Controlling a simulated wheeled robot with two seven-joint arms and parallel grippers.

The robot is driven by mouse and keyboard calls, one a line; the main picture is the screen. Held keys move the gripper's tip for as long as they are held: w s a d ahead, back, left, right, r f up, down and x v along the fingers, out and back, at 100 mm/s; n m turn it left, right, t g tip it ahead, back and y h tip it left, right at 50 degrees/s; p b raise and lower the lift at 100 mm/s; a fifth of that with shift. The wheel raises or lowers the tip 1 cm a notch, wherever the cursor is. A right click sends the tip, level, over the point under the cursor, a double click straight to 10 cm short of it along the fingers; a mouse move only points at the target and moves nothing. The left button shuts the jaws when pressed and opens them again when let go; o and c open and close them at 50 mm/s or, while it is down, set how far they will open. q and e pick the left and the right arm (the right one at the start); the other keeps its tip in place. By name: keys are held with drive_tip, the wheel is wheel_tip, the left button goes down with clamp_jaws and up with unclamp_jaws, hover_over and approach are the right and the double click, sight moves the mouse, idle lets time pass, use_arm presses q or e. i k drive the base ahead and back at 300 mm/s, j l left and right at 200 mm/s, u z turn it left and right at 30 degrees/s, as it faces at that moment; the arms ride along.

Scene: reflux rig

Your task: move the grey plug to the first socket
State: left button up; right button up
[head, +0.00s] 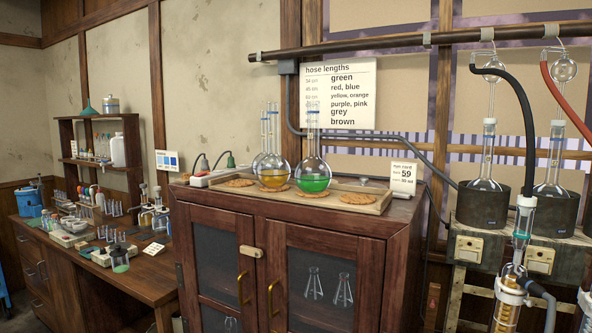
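A white power strip (199,182) lies at the left end of the cabinet top. A greyish plug (205,166) with a dark cable arching from it stands at the strip. A green plug (231,161) with another dark cable stands a little to its right. Both are small here, and I cannot tell exactly which socket each one sits in. The individual sockets are too small to make out. Neither of my grippers is in view.
A tray (338,204) with round flasks and cork rings fills much of the cabinet top (330,222). Black heating mantles (483,207) with glassware stand at right, with hoses hanging. A cluttered wooden bench (150,285) is at left.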

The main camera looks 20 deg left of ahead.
sight(205, 162)
drive_tip(key=j+z, duration=0.35)
drive_tip(key=j, duration=0.25)
drive_tip(key=j+z, duration=0.3)
drive_tip(key=j, duration=0.35)
drive_tip(key=j+z, duration=0.35)
drive_tip(key=j, duration=0.25)
drive_tip(key=k+j+z, duration=0.15)
drive_tip(key=j+z, duration=0.2)
drive_tip(key=j, duration=0.25)
drive_tip(key=k+j, duration=0.1)
drive_tip(key=j, duration=0.3)
drive_tip(key=k+j, duration=0.15)
drive_tip(key=j, duration=0.25)
drive_tip(key=k+j, duration=0.1)
drive_tip(key=j, duration=0.3)
drive_tip(key=k+j+z, duration=0.1)
drive_tip(key=j, duration=0.3)
drive_tip(key=k+j, duration=0.15)
drive_tip(key=j, duration=0.25)
drive_tip(key=k+j, duration=0.15)
drive_tip(key=j, duration=0.2)
drive_tip(key=k+j, duration=0.1)
drive_tip(key=j, duration=0.3)
drive_tip(key=k+j+z, duration=0.1)
drive_tip(key=j, duration=0.3)
